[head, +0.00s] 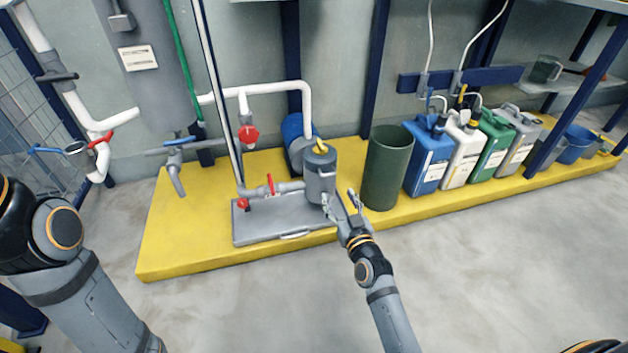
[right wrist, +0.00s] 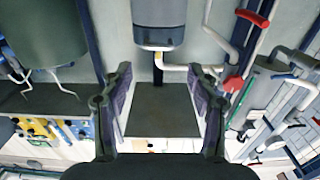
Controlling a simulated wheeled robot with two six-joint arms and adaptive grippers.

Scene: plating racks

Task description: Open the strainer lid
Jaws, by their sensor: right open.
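The strainer (head: 319,186) is an upright grey cylinder standing on the grey tray of the yellow platform. Its lid (head: 318,156) is on top, with a yellow handle (head: 320,147) on it. The lid looks closed. My right gripper (head: 341,202) is open and empty, low at the strainer's front right; contact cannot be told. In the right wrist view, the grey strainer body (right wrist: 158,22) shows at the top, beyond the open right fingers (right wrist: 160,78). The lid is not clearly seen there. My left gripper is outside the head view.
A dark green bin (head: 388,170) stands close right of the strainer, with several jerrycans (head: 428,160) beyond it. A blue motor (head: 294,130) sits behind. White pipes and red-handled valves (head: 248,135) lie to the left. The floor (head: 480,270) in front is clear.

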